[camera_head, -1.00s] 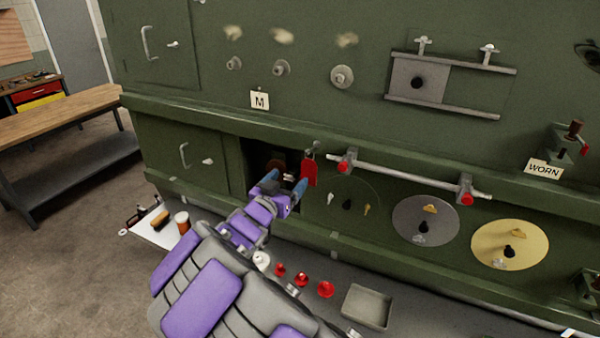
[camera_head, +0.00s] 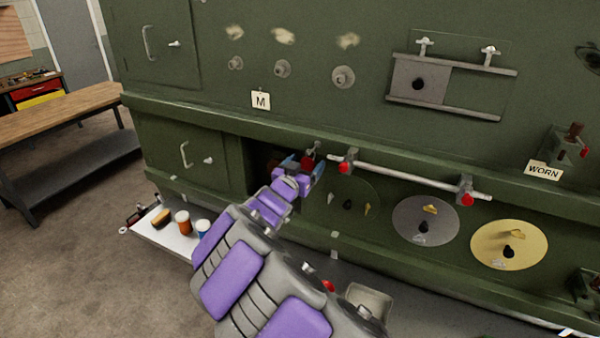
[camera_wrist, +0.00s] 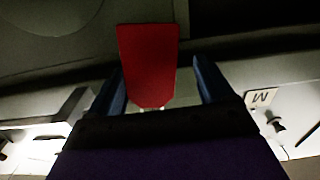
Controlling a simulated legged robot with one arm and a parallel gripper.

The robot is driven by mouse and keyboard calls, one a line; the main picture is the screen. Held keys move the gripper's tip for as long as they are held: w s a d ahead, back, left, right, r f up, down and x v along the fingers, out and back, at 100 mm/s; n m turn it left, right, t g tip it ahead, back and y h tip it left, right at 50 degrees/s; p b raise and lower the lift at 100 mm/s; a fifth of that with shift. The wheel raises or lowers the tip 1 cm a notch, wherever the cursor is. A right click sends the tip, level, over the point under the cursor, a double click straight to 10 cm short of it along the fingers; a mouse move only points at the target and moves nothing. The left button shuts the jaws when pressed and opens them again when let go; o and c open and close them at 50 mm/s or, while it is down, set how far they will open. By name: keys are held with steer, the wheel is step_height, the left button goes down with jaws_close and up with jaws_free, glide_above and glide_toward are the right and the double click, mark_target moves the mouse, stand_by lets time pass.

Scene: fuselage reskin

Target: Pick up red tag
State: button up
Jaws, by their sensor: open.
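The red tag (camera_wrist: 148,62) hangs in the wrist view between the two blue fingers of my gripper (camera_wrist: 160,85). Its lower part lies between the fingers, and a gap shows between the tag and the right finger. In the head view the red tag (camera_head: 307,163) shows only in part, below a small metal hook or lock on the green panel. My gripper (camera_head: 305,165) is open around it, with the fingers on either side. The head view does not show whether a finger touches the tag.
A dark open compartment (camera_head: 262,160) is just left of my gripper. A metal rail (camera_head: 405,175) with red-ended clamps runs to the right. Round discs (camera_head: 425,222) sit below it. A white tray (camera_head: 165,235) with small containers is at the lower left.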

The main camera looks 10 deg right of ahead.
mark_target(312, 167)
steer(key=d, duration=0.3)
steer(key=shift+r, duration=0.1)
steer(key=shift+s+d, duration=0.2)
steer(key=shift+c, duration=0.9)
steer(key=shift+w+a, duration=0.2)
steer(key=shift+a, duration=0.3)
steer(key=c, duration=0.5)
steer(key=shift+a, duration=0.5)
steer(key=shift+c, duration=1.8)
steer(key=shift+d+r, duration=0.1)
steer(key=shift+d, duration=0.3)
